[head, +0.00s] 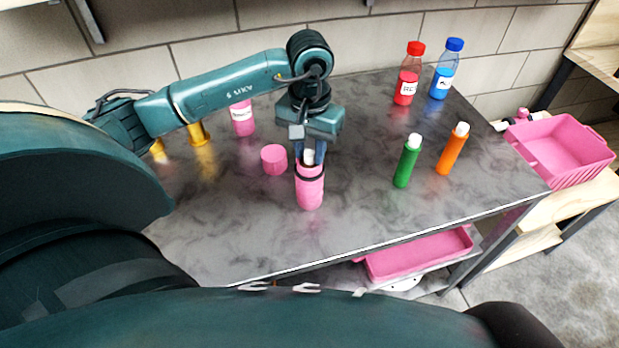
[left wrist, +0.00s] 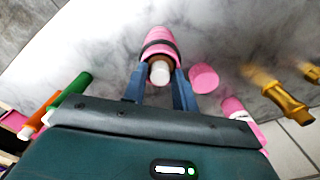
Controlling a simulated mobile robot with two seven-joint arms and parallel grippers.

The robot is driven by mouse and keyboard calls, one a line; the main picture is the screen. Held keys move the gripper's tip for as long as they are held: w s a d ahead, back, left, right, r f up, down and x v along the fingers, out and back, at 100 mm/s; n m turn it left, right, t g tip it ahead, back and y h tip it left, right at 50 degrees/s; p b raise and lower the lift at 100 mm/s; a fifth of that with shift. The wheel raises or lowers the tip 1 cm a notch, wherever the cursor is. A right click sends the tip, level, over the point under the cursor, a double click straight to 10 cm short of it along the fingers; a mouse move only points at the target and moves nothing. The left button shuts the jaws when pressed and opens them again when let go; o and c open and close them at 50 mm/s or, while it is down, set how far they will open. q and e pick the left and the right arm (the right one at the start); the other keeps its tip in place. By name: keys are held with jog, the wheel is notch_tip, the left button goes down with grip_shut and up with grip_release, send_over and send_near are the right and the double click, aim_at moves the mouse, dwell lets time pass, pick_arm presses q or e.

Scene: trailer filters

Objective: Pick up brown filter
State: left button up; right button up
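The brown filter (left wrist: 160,63) stands inside an open pink container with a dark band (head: 310,191). Its white end and a little brown body show at the container's mouth in the left wrist view; the rest is hidden inside. In the head view only its white tip (head: 309,157) shows. My left gripper (head: 309,158) is pointed down over the container's mouth. Its two blue fingers stand on either side of the filter's end, apart, with small gaps beside it in the left wrist view (left wrist: 160,77). My right gripper is not in view.
A pink cap (head: 274,159) lies beside the container. A pink labelled bottle (head: 243,118) and yellow stands (head: 201,136) are behind left. Green (head: 407,162) and orange (head: 452,149) filters, red (head: 407,78) and blue (head: 444,72) bottles stand right. A pink bin (head: 560,150) is far right.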

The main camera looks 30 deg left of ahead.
pick_arm(q)
grip_shut()
dwell(0.3)
